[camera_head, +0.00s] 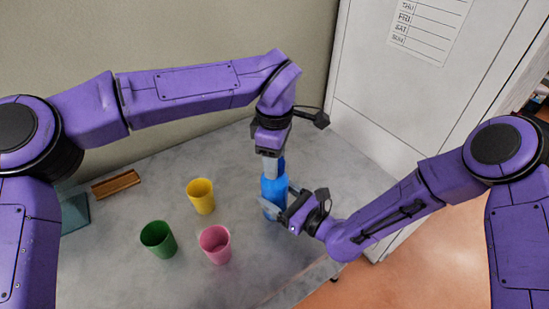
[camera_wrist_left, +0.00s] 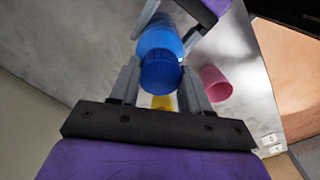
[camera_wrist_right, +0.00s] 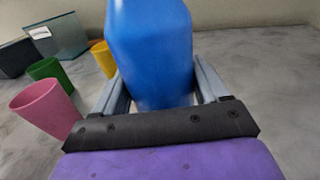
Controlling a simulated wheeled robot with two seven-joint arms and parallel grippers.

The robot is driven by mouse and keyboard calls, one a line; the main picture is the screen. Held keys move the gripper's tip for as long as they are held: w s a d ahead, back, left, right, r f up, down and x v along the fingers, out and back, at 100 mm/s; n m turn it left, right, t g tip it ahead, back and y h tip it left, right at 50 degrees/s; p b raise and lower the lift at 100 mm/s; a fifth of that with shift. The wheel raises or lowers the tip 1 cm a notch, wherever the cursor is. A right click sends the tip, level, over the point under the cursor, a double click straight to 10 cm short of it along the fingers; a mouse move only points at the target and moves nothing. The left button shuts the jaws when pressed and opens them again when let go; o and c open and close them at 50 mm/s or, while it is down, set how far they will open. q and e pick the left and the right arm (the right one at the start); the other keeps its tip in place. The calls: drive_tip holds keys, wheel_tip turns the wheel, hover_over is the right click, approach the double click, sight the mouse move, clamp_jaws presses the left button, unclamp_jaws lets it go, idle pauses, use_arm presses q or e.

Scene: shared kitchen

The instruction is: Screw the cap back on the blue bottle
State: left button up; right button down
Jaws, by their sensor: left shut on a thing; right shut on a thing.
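The blue bottle (camera_head: 273,190) stands upright on the grey counter; its body fills the middle of the right wrist view (camera_wrist_right: 152,50). My right gripper (camera_head: 288,212) is shut on the bottle's body from the side. My left gripper (camera_head: 270,165) points down over the bottle's top. In the left wrist view a round, darker blue cap (camera_wrist_left: 161,72) sits between the left fingers, which are shut on it. The cap lines up closely with the lighter blue bottle (camera_wrist_left: 158,40) beyond it. I cannot tell whether the cap touches the neck or how far it is threaded.
Yellow (camera_head: 201,196), green (camera_head: 158,239) and pink (camera_head: 215,244) cups stand left of the bottle. The counter's edge runs to the right of the bottle, near a white panel (camera_head: 400,110).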

use_arm(q)
drive_tip(key=o, duration=1.3)
drive_tip(key=shift+c, duration=0.2)
wheel_tip(320, 180, up, 12)
use_arm(e)
unclamp_jaws()
drive_tip(key=shift+s+d, duration=0.1)
use_arm(q)
wheel_tip(320, 180, down, 3)
drive_tip(key=b, duration=0.2)
drive_tip(key=shift+r+b, duration=0.15)
drive_tip(key=shift+b, duration=0.25)
use_arm(e)
drive_tip(key=v, duration=1)
drive_tip(key=shift+s, duration=0.1)
use_arm(q)
drive_tip(key=shift+a, duration=0.1)
